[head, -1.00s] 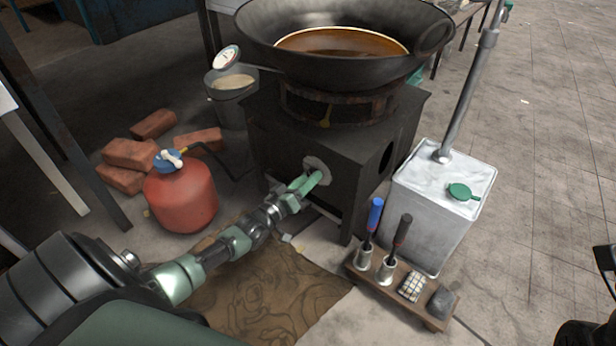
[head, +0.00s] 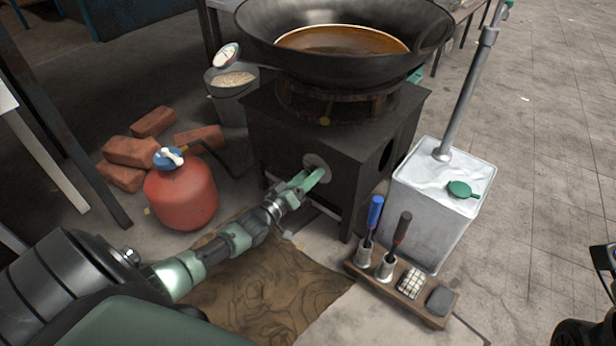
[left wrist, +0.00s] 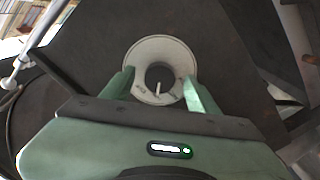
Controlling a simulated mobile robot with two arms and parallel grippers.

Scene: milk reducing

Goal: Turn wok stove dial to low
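The wok stove (head: 290,140) is a dark box with a wide wok (head: 345,60) of brown liquid on top. Its dial shows in the left wrist view as a pale round plate (left wrist: 160,52) with a dark knob (left wrist: 159,74) in the middle. The knob's light pointer line points roughly down in that view. Small plate markings are too blurred to read. My left gripper (head: 316,177) is at the stove front, and its green fingers also show in the left wrist view (left wrist: 160,88). They are spread on either side of the knob, with no clear contact.
A red gas canister (head: 181,195) and several bricks (head: 130,152) stand left of the stove. A metal tin (head: 440,205) and a wooden rack (head: 412,305) with tools stand to its right. A bucket (head: 231,85) is behind. A brown mat (head: 270,290) lies below my left arm.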

